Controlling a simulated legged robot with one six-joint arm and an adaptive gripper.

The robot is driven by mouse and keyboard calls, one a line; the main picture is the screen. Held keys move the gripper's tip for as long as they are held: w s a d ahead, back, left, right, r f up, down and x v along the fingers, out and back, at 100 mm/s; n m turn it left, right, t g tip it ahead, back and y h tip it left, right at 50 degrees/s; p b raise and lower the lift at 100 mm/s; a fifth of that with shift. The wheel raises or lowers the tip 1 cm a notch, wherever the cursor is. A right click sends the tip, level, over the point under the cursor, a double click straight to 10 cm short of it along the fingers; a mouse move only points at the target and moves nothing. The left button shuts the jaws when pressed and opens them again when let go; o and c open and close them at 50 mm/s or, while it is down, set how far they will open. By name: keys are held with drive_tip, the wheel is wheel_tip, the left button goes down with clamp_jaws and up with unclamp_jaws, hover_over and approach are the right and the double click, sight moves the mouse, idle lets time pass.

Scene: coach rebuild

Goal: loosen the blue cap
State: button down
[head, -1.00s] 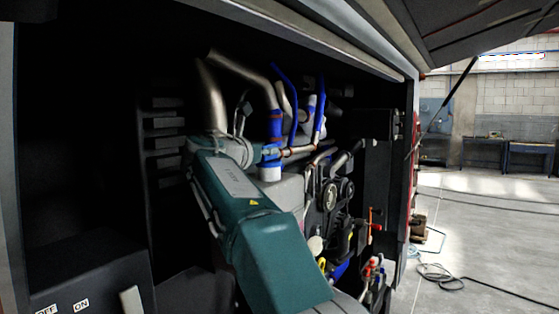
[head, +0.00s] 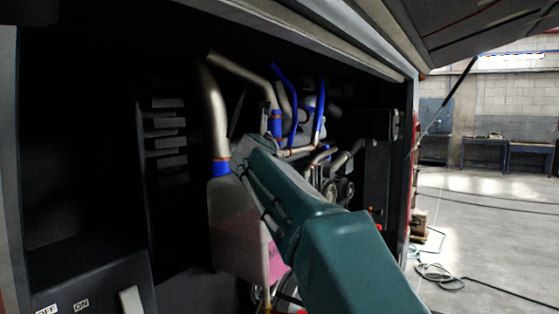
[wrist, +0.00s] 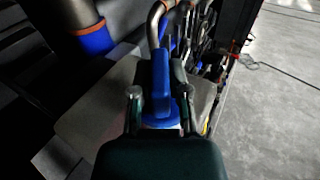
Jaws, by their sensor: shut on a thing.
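The blue cap (wrist: 161,72) shows in the middle of the wrist view, with an upright grip bar and a rounder blue base below it. My gripper (wrist: 158,88) has one finger on each side of the bar and is shut on it. The cap sits over a pale grey tank (wrist: 92,108). In the head view the tank (head: 232,225) is whitish with a pinkish lower part. There my teal arm covers the cap and my gripper. I cannot tell how far the cap is turned.
Blue hoses (head: 291,105) and engine parts fill the bay behind and to the right. A dark box with ON and OFF labels (head: 85,290) is at lower left. Open floor (head: 490,230) lies right.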

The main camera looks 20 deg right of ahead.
drive_tip(key=shift+y, duration=0.3)
drive_tip(key=shift+r+n+t+y, duration=0.1)
drive_tip(key=shift+n+t+y, duration=0.4)
drive_tip(key=shift+n+y, duration=0.4)
drive_tip(key=shift+d, duration=0.1)
drive_tip(key=shift+n+y, duration=0.5)
drive_tip(key=shift+y, duration=0.3)
drive_tip(key=shift+d, duration=0.1)
drive_tip(key=c, duration=0.5)
unclamp_jaws()
drive_tip(key=shift+c, duration=0.2)
drive_tip(key=shift+d, duration=0.2)
